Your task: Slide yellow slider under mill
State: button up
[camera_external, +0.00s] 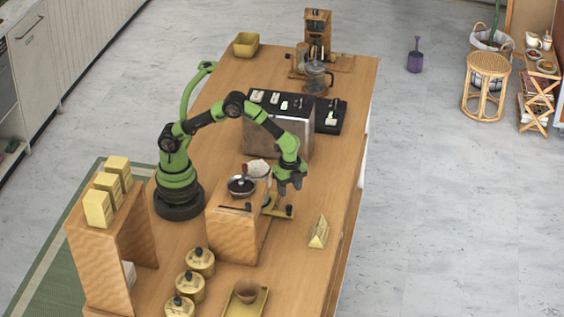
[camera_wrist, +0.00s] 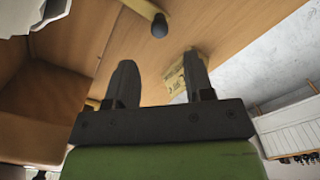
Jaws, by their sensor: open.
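The mill is a wooden box (camera_external: 237,232) with a dark round lid (camera_external: 241,185) and crank on top, near the middle of the cart. A yellow flat piece (camera_external: 271,203), which looks like the slider, sticks out at the mill's right side. A dark knob (camera_external: 289,211) stands at its end; the knob also shows at the top of the wrist view (camera_wrist: 160,25). My gripper (camera_external: 290,188) is open and empty, pointing down above this piece. In the wrist view the open fingers (camera_wrist: 160,82) are apart from the knob. Part of the slider is hidden behind the mill.
A yellow triangular block (camera_external: 319,232) stands right of the mill, and also shows beside the right finger in the wrist view (camera_wrist: 174,80).

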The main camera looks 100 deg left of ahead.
aim_at(289, 206)
notch_tip(289, 206, down, 9)
jog(key=shift+r, duration=0.15)
grip_shut()
